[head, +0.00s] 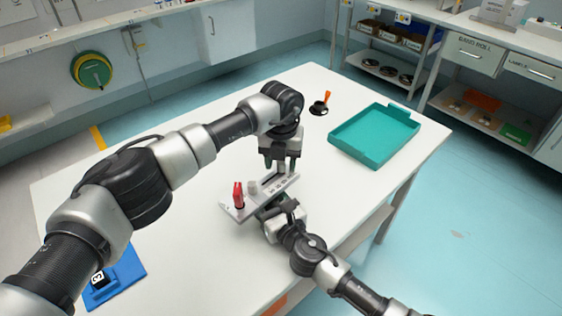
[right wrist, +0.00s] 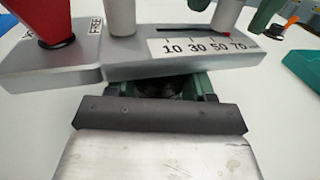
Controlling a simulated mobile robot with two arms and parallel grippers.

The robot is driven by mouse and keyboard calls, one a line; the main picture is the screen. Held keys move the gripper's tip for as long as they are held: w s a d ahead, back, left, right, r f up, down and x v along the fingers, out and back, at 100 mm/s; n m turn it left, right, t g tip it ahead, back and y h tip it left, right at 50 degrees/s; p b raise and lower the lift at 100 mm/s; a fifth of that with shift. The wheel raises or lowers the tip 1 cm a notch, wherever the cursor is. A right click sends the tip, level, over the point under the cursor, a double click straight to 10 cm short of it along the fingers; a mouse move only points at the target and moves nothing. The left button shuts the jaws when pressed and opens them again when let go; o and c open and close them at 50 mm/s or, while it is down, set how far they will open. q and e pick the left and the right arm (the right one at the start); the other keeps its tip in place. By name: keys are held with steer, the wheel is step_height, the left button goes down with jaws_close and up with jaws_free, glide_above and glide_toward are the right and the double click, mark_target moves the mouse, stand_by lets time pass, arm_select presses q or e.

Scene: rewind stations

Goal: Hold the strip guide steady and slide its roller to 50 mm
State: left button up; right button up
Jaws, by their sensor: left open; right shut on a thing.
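The strip guide (head: 230,207) is a grey bar on the white table. In the right wrist view its front (right wrist: 140,68) carries a scale marked 10, 30, 50, 70. A red lever (head: 238,196) stands at its left end, beside a FREE label in the right wrist view. A pale post (head: 253,187) stands near it. A second pale post, the roller (right wrist: 226,14), stands above the 50 to 70 stretch; its exact reading is unclear. My left gripper (head: 280,167) is open, its green fingers on either side of the roller. My right gripper (right wrist: 168,88) is shut on the guide's near side.
A teal tray (head: 340,144) stands at the table's right. A blue mat (head: 130,268) with a black-and-white item lies at the front left. The white table (head: 190,245) is mostly clear around the guide.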

arm_select(q)
steer(key=shift+f, duration=0.3)
jaws_close()
steer(key=shift+a, duration=0.15)
